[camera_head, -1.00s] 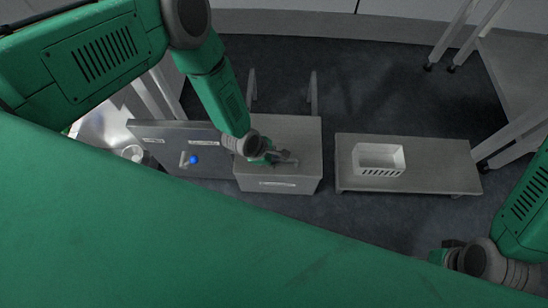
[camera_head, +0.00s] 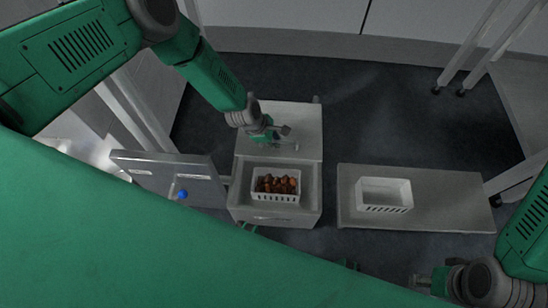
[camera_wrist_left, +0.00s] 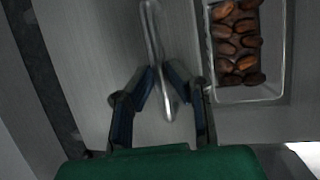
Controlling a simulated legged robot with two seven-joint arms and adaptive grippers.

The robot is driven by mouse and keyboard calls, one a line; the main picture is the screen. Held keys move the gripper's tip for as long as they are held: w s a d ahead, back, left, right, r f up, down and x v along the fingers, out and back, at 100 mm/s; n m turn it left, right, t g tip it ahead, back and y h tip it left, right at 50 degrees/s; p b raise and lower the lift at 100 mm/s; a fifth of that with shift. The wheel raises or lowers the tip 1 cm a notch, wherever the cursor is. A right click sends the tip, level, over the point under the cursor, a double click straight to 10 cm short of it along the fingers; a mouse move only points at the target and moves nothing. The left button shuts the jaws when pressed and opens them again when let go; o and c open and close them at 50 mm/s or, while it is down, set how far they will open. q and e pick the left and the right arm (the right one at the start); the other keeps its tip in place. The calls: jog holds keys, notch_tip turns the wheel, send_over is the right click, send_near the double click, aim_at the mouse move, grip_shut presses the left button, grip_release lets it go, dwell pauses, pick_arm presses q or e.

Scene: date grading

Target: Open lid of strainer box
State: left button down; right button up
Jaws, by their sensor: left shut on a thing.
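The strainer box (camera_head: 234,208) is a grey box with its front part uncovered. A white slotted basket (camera_head: 275,197) of brown dates (camera_head: 276,184) sits inside; the dates also show in the left wrist view (camera_wrist_left: 236,42). The flat grey lid (camera_head: 300,115) lies behind the opening, over the back part. My left gripper (camera_head: 279,138) is above the lid, shut on its thin metal handle, which runs between the fingers in the left wrist view (camera_wrist_left: 152,30). My right gripper (camera_head: 425,282) is at the lower right, away from the box; its fingers are too small to read.
A low grey bench (camera_head: 460,205) stands right of the box with an empty white slotted basket (camera_head: 384,193) on it. A grey panel (camera_head: 150,168) with a blue knob (camera_head: 183,194) stands at the left. Dark floor lies between box and bench. A table with legs is at far right.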

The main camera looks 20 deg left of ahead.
aim_at(282, 138)
pick_arm(q)
jog(key=shift+w+a, duration=0.15)
jog(key=shift+w, duration=0.45)
jog(key=shift+w+a, duration=0.15)
jog(key=shift+w, duration=0.4)
jog(key=shift+w+a+f, duration=0.1)
jog(key=shift+w+a, duration=0.15)
jog(key=shift+w, duration=0.2)
jog(key=c, duration=1.6)
grip_release()
jog(key=shift+d, duration=0.1)
